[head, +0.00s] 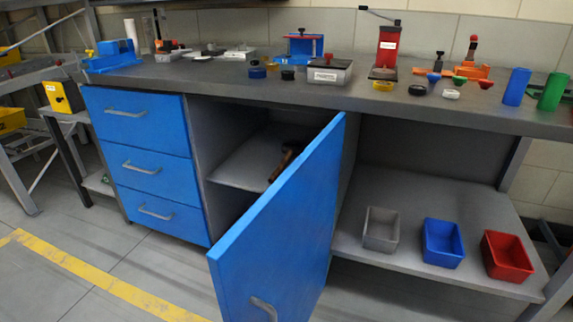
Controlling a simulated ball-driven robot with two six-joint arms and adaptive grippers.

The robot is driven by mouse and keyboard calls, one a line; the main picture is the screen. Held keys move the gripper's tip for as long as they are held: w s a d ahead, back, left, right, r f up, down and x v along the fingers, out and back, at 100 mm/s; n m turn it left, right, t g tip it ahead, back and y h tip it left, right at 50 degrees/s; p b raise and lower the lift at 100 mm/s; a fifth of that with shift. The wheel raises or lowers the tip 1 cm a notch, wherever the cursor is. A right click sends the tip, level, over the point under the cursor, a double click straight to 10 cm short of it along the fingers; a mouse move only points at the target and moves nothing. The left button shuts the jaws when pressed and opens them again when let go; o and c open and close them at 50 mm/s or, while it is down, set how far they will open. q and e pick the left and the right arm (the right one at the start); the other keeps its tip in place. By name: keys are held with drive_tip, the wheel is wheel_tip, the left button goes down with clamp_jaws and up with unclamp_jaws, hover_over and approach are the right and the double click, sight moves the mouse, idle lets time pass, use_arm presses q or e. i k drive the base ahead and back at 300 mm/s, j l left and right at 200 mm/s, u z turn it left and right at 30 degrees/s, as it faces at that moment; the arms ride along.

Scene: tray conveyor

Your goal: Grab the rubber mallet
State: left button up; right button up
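What looks like the rubber mallet (285,163), with a brown handle and a dark part at its upper end, is on the grey shelf (236,170) inside the open cabinet. The blue cabinet door (275,235) stands open toward me and hides part of the mallet. The cabinet inside is dark, so the mallet's head is hard to make out. Neither of my grippers shows in the head view.
A grey workbench (215,80) carries blue, red and orange fixtures and small parts. Blue drawers (140,118) are left of the cabinet. Grey (381,230), blue (443,243) and red (507,257) bins stand on the lower right shelf. Floor at front left is clear.

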sight(289, 149)
drive_tip(key=i+j+z, duration=0.1)
drive_tip(key=j+z, duration=0.3)
drive_tip(key=j, duration=0.15)
drive_tip(key=j+z, duration=0.4)
drive_tip(key=j, duration=0.15)
drive_tip(key=j+z, duration=0.4)
drive_tip(key=j, duration=0.15)
drive_tip(key=k+j+z, duration=0.15)
drive_tip(key=j+z, duration=1.1)
drive_tip(key=j, duration=0.2)
drive_tip(key=j+z, duration=0.4)
drive_tip(key=j, duration=0.15)
drive_tip(key=j+u, duration=0.25)
drive_tip(key=i+j+u, duration=0.1)
drive_tip(key=u, duration=0.15)
drive_tip(key=j, duration=0.1)
